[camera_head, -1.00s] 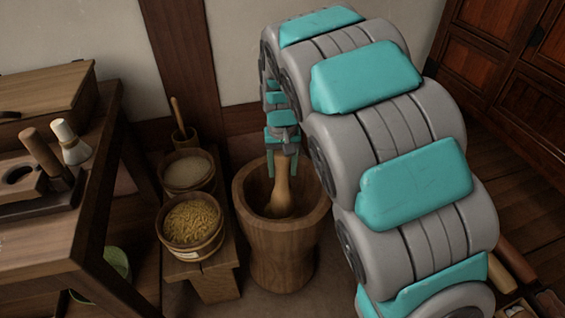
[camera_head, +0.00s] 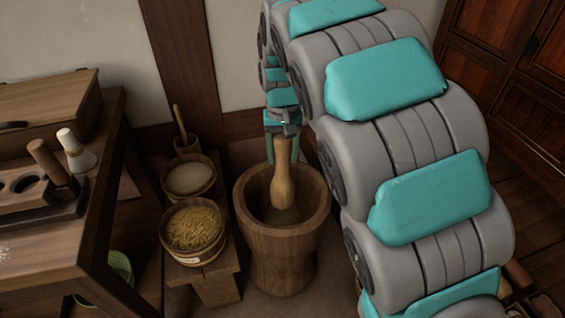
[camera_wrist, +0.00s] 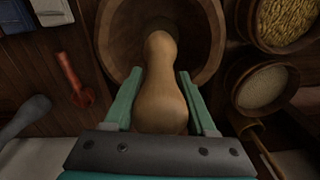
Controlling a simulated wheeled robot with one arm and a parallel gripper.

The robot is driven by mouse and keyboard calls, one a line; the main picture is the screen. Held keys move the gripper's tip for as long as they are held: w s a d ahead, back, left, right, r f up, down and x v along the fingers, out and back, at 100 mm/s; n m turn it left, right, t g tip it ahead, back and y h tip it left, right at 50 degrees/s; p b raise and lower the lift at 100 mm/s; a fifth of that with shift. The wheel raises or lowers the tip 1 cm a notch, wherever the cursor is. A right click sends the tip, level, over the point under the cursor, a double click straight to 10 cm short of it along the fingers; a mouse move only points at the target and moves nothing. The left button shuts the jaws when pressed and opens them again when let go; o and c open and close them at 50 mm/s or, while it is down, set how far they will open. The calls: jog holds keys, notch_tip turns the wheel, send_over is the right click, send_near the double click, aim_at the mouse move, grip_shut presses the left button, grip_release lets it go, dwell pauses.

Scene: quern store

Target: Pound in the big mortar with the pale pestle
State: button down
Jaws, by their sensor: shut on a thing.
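The big mortar (camera_head: 280,255) is a wide wooden tub on the floor in the middle of the head view; its open bowl also shows in the wrist view (camera_wrist: 113,45). My gripper (camera_head: 283,152) is above it, shut on the pale pestle (camera_head: 283,180). The pestle hangs nearly upright with its lower end inside the mortar's mouth. In the wrist view, the gripper's fingers (camera_wrist: 160,74) lie on either side of the pestle (camera_wrist: 162,95), which points into the bowl. I cannot tell whether its tip touches the bottom.
Left of the mortar, a low bench (camera_head: 217,287) holds a tub of yellow grain (camera_head: 194,228) and a tub of pale meal (camera_head: 188,178). A cabinet (camera_head: 500,80) stands at right.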

aim_at(282, 175)
jog(key=shift+r, duration=0.1)
notch_tip(282, 175, down, 7)
jog(key=b, duration=0.2)
jog(key=shift+f+b, duration=0.2)
jog(key=shift+b, duration=0.2)
jog(key=shift+f, duration=0.3)
jog(key=shift+r, duration=0.1)
notch_tip(282, 175, up, 8)
jog(key=shift+p, duration=1.1)
jog(key=shift+f, duration=0.2)
